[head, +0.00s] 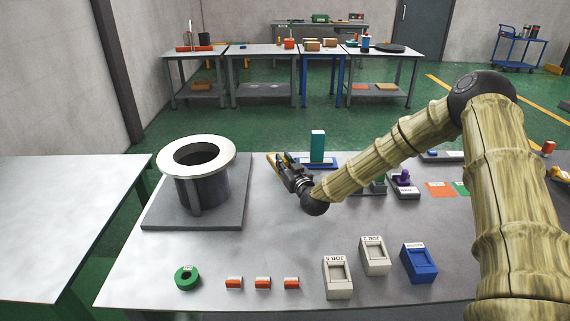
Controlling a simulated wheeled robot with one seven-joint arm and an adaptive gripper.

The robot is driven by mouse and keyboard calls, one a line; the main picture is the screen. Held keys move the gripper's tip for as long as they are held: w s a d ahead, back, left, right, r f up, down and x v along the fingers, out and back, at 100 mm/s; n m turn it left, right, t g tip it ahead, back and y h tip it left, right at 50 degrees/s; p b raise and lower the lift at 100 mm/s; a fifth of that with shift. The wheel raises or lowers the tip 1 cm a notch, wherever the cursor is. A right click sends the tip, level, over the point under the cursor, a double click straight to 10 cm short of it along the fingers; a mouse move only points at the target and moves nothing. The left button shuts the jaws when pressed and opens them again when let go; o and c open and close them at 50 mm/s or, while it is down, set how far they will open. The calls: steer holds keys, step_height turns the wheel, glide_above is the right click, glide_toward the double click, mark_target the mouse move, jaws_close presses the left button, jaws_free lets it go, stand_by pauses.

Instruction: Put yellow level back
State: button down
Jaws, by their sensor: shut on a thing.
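My gripper (282,164) is at the middle of the grey table, to the right of the flanged cylinder. It is shut on a small yellow thing, which looks like the yellow level (272,158). Only parts of the yellow show, as the fingers hide the rest. I cannot tell whether it touches the table. The flanged cylinder (197,155) has a white ring flange on a dark body and stands upright on a grey plate (160,214).
A teal block (318,145) stands on a blue base just right of my gripper. In front lie a green ring (187,278), several orange-and-white pieces (262,283), two grey bins (338,292) and a blue bin (419,264). The table's centre front is fairly clear.

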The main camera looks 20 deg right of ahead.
steer(key=shift+s+f, duration=0.1)
steer(key=shift+f, duration=0.25)
steer(key=c, duration=1.4)
jaws_free()
steer(key=shift+f, duration=0.15)
steer(key=shift+o, duration=0.3)
steer(key=shift+s+f, duration=0.1)
steer(key=shift+f, duration=0.15)
steer(key=shift+r+p, duration=0.35)
steer(key=s, duration=0.3)
steer(key=s+d+r+b, duration=0.1)
steer(key=s, duration=0.3)
steer(key=s+b, duration=0.1)
steer(key=s, duration=0.3)
steer(key=shift+s+d+r, duration=0.15)
steer(key=shift+s+d, duration=0.05)
steer(key=shift+s, duration=0.05)
